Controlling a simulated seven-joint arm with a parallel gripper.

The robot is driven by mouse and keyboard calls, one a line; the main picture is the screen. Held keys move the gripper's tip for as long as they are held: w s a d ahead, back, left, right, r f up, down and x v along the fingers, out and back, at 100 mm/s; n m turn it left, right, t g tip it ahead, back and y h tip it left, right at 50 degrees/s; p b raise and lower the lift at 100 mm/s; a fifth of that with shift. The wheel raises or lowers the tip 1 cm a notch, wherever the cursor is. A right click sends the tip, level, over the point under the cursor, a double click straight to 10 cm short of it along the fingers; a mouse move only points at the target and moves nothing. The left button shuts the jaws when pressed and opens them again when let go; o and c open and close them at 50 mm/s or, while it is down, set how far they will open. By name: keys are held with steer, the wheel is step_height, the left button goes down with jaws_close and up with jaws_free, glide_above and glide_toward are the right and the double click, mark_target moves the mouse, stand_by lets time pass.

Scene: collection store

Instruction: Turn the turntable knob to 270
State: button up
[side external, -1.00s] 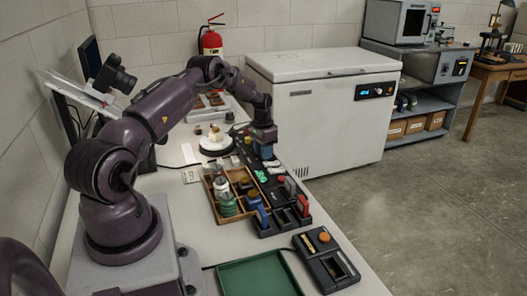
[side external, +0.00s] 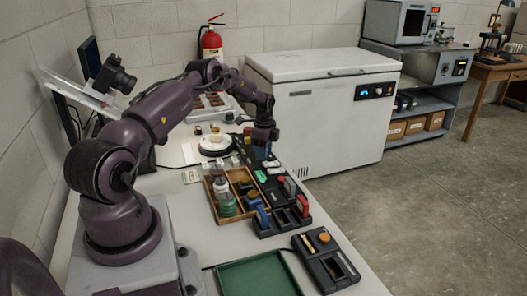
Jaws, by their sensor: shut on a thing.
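My gripper (side external: 264,154) points down at the far part of the long black control strip (side external: 262,176) and is shut on the turntable knob. The jaws and wrist hide the knob, so its pointer and any scale marks cannot be read. The white round turntable (side external: 214,150) stands to the left of my gripper, on the bench. A small amber and pale object (side external: 215,134) stands upright on it.
A wooden tray (side external: 211,202) with several bottles lies nearer, left of the strip. Black holders with red and blue items stand at its near end. A green tray (side external: 258,278) lies in front. A white chest freezer (side external: 325,120) stands close behind the bench's right edge.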

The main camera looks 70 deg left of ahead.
steer(key=m, duration=0.5)
steer(key=shift+r+m, duration=0.1)
steer(key=shift+m, duration=0.2)
steer(key=m, duration=0.5)
steer(key=shift+m, duration=0.4)
steer(key=shift+y, duration=0.3)
steer(key=o, duration=0.9)
steer(key=shift+o, duration=0.2)
steer(key=shift+w, duration=0.1)
step_height(320, 180, up, 13)
steer(key=shift+w, duration=0.3)
steer(key=shift+d, duration=0.1)
